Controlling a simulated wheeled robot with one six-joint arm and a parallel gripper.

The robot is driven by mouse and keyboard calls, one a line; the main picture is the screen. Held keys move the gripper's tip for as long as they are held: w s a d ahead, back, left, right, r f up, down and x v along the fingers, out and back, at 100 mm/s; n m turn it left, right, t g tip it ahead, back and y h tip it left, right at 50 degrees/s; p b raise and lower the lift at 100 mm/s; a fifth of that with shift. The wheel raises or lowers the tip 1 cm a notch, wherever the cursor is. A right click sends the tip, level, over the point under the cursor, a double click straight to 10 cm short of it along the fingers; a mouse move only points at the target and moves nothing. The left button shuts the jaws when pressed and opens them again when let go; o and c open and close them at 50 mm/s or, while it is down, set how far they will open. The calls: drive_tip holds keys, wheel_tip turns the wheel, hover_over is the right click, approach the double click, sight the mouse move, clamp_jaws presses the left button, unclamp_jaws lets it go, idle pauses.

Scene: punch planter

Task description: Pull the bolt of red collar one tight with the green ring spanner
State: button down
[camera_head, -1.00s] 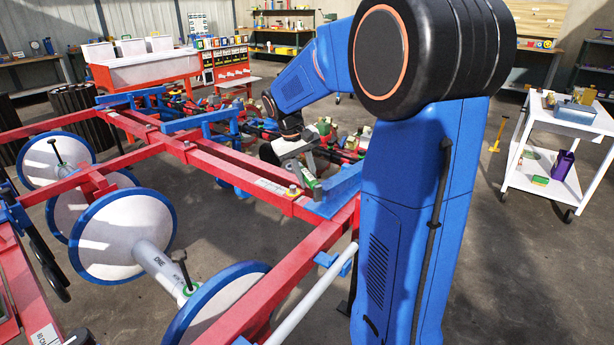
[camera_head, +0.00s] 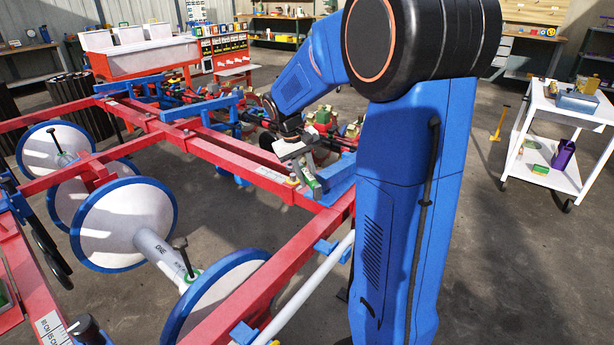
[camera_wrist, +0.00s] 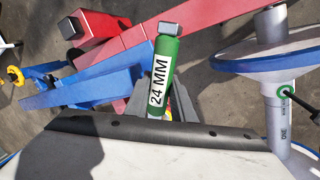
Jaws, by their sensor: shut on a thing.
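The green spanner (camera_wrist: 163,75) shows in the wrist view as a green handle with a white "24 MM" label and a grey metal end at the top. My gripper (camera_wrist: 153,104) is shut on its lower part. In the head view my gripper (camera_head: 304,163) holds the spanner (camera_head: 312,184) over the red frame's near right corner. A white tube marked ONE (camera_head: 155,246) runs between two blue-rimmed discs, well to the left of and nearer than my gripper. A black T-shaped bolt (camera_head: 184,258) stands on it from a green ring (camera_wrist: 284,89). I see no red collar there. The spanner's ring is not clearly visible.
The red frame (camera_head: 150,123) with blue brackets fills the left. A white disc with blue rim (camera_head: 222,295) stands close beside the bolt. A white trolley (camera_head: 583,126) is at the right.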

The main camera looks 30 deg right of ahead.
drive_tip(key=shift+f, duration=2.25)
drive_tip(key=w+a+m+g+y, duration=0.2)
drive_tip(key=w+a+m, duration=0.6)
drive_tip(key=m, duration=0.4)
drive_tip(key=shift+a, duration=0.85)
idle(1.1)
idle(0.5)
drive_tip(key=shift+s+d, duration=0.1)
drive_tip(key=shift+s, duration=0.05)
idle(0.4)
